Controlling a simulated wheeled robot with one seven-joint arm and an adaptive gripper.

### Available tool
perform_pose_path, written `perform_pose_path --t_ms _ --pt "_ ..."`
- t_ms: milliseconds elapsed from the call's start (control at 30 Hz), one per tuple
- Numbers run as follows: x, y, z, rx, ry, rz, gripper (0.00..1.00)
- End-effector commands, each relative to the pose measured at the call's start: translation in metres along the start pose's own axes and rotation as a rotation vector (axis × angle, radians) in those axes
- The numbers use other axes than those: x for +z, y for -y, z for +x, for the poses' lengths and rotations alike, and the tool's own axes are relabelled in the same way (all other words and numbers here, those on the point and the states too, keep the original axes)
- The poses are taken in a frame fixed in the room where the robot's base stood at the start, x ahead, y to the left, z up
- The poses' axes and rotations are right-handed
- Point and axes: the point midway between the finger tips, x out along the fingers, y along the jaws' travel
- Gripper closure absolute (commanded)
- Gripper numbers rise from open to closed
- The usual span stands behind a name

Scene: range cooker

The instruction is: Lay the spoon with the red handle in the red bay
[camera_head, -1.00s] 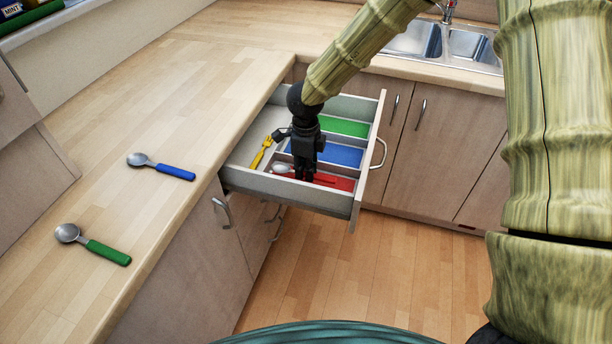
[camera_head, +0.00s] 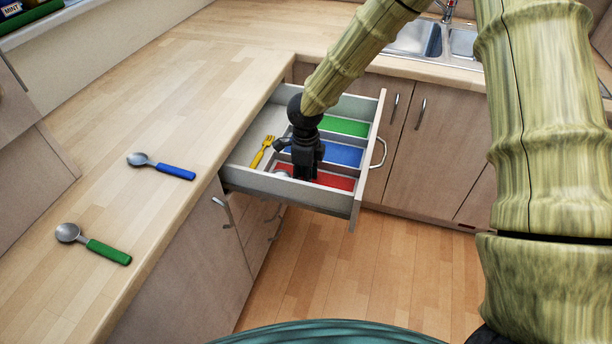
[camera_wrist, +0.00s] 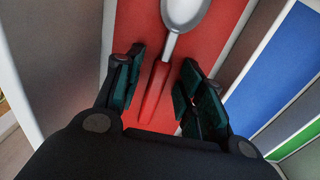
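The spoon with the red handle (camera_wrist: 155,88) lies in the red bay (camera_wrist: 230,22) of the open drawer. Its grey bowl points away from my gripper in the wrist view. In the head view only part of its bowl (camera_head: 281,173) shows, and the handle is hidden behind my gripper. The red bay also shows in the head view (camera_head: 337,181). My gripper (camera_wrist: 162,88) is open, with one finger on each side of the handle and a gap to both. In the head view my gripper (camera_head: 306,176) is over the red bay.
The drawer also has a blue bay (camera_head: 341,154), a green bay (camera_head: 345,127) and a left section with a yellow fork (camera_head: 263,151). A blue-handled spoon (camera_head: 162,167) and a green-handled spoon (camera_head: 94,244) lie on the counter (camera_head: 110,120). The drawer walls stand close around my gripper.

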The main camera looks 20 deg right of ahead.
Motion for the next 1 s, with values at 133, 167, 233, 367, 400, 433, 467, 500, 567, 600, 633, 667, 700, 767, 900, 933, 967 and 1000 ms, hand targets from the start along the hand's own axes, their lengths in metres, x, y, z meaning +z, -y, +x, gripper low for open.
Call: perform_pose_path --t_ms 133,167,233,367,400,433,467,500,567,600,633,667,700,767,900,933,967,1000 --pt "0.0 0.0 -0.002 -0.001 0.0 0.0 0.61" --pt "0.0 0.0 -0.003 -0.001 0.0 -0.001 0.61" --pt "0.0 0.001 -0.011 -0.001 0.003 0.001 0.61" --pt "0.0 0.0 -0.03 0.0 0.003 0.001 0.61" --pt "0.0 0.001 -0.038 -0.001 0.004 0.001 0.61" --pt "0.0 0.001 -0.043 -0.001 0.004 0.001 0.61" --pt "0.0 0.001 -0.049 -0.001 0.003 0.001 0.61" --pt "0.001 0.0 -0.056 -0.001 0.004 0.001 0.61" --pt "0.0 0.001 -0.068 -0.001 0.004 0.001 0.61" --pt "0.0 0.001 -0.075 -0.001 0.003 0.001 0.61" --pt "0.001 0.0 -0.08 -0.001 0.004 0.001 0.61" --pt "0.0 0.001 -0.085 -0.001 0.003 0.001 0.61" --pt "0.0 0.001 -0.092 -0.001 0.003 0.001 0.61" --pt "0.0 0.0 -0.1 -0.001 0.002 0.001 0.61" --pt "0.0 0.0 -0.115 0.0 0.001 0.001 0.61" --pt "0.0 0.0 -0.117 0.0 0.001 0.001 0.61" --pt "0.0 0.0 -0.118 0.0 0.001 0.001 0.61" --pt "0.0 0.0 -0.12 0.0 0.001 0.0 0.61"
